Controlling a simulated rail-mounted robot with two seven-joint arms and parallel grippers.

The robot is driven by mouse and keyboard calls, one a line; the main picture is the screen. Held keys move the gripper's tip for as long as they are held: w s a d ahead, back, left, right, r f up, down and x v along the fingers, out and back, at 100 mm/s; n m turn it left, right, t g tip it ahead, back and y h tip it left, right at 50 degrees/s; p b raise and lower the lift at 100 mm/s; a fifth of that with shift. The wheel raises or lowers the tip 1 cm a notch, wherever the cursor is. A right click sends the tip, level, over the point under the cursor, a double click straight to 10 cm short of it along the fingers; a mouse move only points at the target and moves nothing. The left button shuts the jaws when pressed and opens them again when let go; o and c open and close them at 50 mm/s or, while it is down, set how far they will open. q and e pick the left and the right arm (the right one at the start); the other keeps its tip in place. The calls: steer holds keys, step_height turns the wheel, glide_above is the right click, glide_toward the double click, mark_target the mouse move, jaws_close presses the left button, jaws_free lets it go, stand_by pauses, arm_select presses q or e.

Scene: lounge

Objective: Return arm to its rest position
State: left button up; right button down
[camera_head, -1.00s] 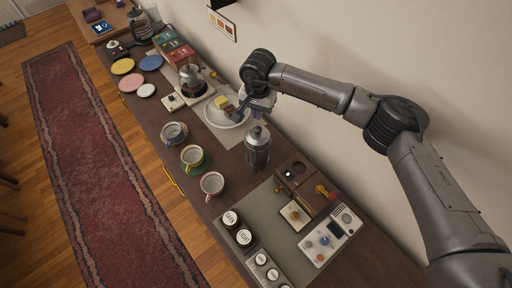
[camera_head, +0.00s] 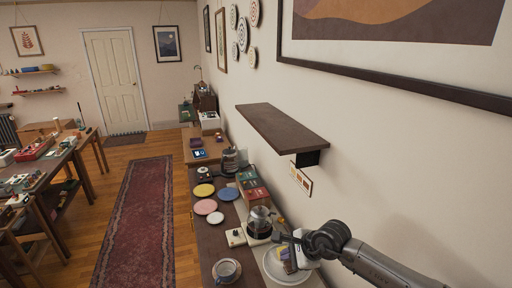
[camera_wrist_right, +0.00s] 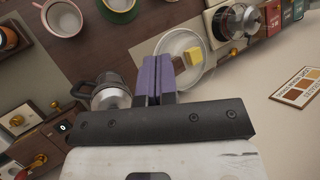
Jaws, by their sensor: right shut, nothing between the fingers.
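My right arm (camera_head: 385,268) comes in from the lower right in the head view. Its gripper (camera_head: 291,244) is over the white plate (camera_head: 279,274) on the sideboard. In the right wrist view the purple fingers (camera_wrist_right: 153,78) are shut together with nothing between them. Past the fingertips, the white plate (camera_wrist_right: 203,68) holds a yellow block (camera_wrist_right: 194,56) and a brown piece (camera_wrist_right: 179,64). A metal canister with a dark handle (camera_wrist_right: 108,92) stands left of the fingers. My left gripper is in no view.
A dark wall shelf (camera_head: 280,130) juts out above the sideboard. A glass pot (camera_head: 260,222) stands beside the plate, with coloured boxes (camera_head: 250,183) behind. Cups (camera_head: 227,270) and colored plates (camera_head: 206,207) lie along the left side. The rug (camera_head: 135,220) is clear.

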steer(key=a+r+m+t+y, duration=0.3)
steer(key=a+r+m+y, duration=0.1)
steer(key=r, duration=0.4)
steer(key=a+r+m+t+y, duration=0.3)
steer(key=a+r+m+y, duration=0.15)
steer(key=r, duration=0.35)
steer(key=s+d+r+m+t+h, duration=0.35)
steer(key=r+m+t, duration=0.45)
steer(key=m, duration=0.5)
steer(key=s+d+r+m+t+h, duration=0.25)
steer(key=r+m+t+h, duration=0.3)
steer(key=r+m, duration=0.6)
steer(key=s+d+f+m+g+h, duration=0.2)
steer(key=s+d+f+m+g, duration=0.45)
steer(key=f, duration=0.85)
steer(key=s+d+f+m+g+h, duration=0.2)
steer(key=s+d+f+m+g, duration=0.2)
steer(key=s+f+m, duration=0.9)
steer(key=s+d+f+m+g+h, duration=0.2)
steer(key=s+d+f+g, duration=0.4)
steer(key=f, duration=1.2)
steer(key=s+a+f+g, duration=0.1)
steer(key=s+f+g, duration=0.1)
steer(key=s+f, duration=0.4)
steer(key=s+f+g, duration=0.2)
steer(key=s+f, duration=0.1)
steer(key=s, duration=0.5)
step_height(320, 180, up, 19)
steer(key=p, duration=1.9)
steer(key=shift+a, duration=0.2)
